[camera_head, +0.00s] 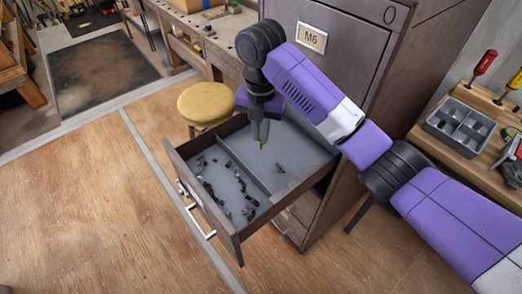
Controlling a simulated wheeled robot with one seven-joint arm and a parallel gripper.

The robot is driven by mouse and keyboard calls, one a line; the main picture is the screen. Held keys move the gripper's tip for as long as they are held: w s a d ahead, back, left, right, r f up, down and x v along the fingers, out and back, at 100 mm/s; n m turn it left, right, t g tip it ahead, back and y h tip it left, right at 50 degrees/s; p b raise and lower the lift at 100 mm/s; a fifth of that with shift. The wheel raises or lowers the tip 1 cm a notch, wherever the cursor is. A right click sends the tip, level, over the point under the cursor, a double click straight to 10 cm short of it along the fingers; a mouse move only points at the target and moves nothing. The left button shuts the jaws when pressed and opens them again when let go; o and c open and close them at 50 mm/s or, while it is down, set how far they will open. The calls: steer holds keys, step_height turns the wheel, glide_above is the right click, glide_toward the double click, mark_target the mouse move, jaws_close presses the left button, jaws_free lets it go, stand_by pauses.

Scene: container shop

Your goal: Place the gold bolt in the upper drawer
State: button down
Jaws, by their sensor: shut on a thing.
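My gripper (260,141) points down over the open drawer and is shut on the small gold bolt (261,147), which shows just below its fingertips. The open drawer (226,228) is pulled out of the brown cabinet and has a grey inside with a divider. Several dark bolts (222,194) lie scattered in its left compartment, and a few small pieces (281,168) lie in the other compartment. The gripper is above the inside of the drawer; its exact height over the floor of the drawer is hard to tell.
The cabinet (330,62) has a closed front labelled M6 above the open drawer. A yellow stool (208,104) stands close behind the drawer. A wooden bench (490,135) on the right holds a grey sorting tray (460,129) and a red screwdriver (482,66). Wooden floor at left is clear.

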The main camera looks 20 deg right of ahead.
mark_target(261, 148)
steer(key=shift+f+p, duration=0.3)
steer(key=shift+f, duration=2.85)
steer(key=shift+f, duration=0.1)
steer(key=c, duration=1.5)
jaws_free()
step_height(261, 148, up, 12)
steer(key=shift+r+p, duration=0.15)
steer(key=shift+p, duration=0.45)
